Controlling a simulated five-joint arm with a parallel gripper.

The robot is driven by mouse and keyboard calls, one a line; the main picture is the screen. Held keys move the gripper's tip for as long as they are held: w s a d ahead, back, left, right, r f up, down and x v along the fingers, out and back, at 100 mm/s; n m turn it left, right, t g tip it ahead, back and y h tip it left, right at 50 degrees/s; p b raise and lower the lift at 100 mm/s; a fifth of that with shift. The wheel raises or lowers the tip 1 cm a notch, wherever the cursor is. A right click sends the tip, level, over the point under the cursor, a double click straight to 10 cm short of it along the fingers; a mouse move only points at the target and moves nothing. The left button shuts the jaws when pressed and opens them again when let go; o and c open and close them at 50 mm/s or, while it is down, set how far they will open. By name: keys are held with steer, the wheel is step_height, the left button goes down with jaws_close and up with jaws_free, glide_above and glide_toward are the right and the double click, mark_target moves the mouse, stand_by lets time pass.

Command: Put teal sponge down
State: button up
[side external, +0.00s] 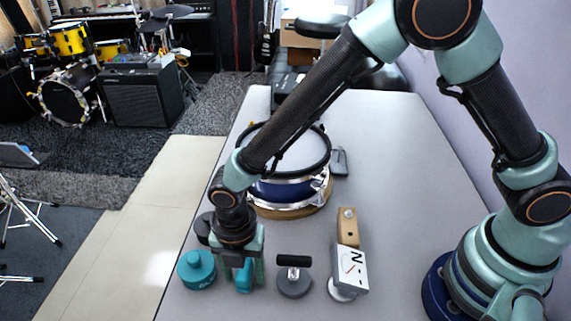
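My gripper (244,282) points down low over the near left part of the table. A small teal-blue piece, which looks like the teal sponge (244,277), is between its two fingers, and the fingers appear closed on it. The sponge's lower end is close to the tabletop; I cannot tell whether it touches. Most of its upper part is hidden by the gripper.
A teal round weight (197,272) stands just left of my gripper. A grey disc with a black handle (294,280) and a white lettered block (350,268) stand to the right. A wooden block (348,228) and a drum (290,190) are behind. The grey table (410,180) is clear at right.

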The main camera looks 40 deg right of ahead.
steer(key=shift+r, duration=0.1)
step_height(320, 180, up, 12)
steer(key=w+d+r+m+t+y, duration=0.1)
steer(key=w+d+r+m+t, duration=0.15)
steer(key=d+r+m, duration=0.75)
steer(key=s+d+r+m+t, duration=0.1)
steer(key=s+d+m, duration=0.1)
steer(key=d+m, duration=0.6)
steer(key=s+d+r+m+t+h, duration=0.1)
steer(key=s+d+m+t, duration=0.1)
steer(key=d+m, duration=0.7)
steer(key=shift+s+d+r, duration=0.15)
steer(key=shift+s+d, duration=0.35)
steer(key=shift+d, duration=0.1)
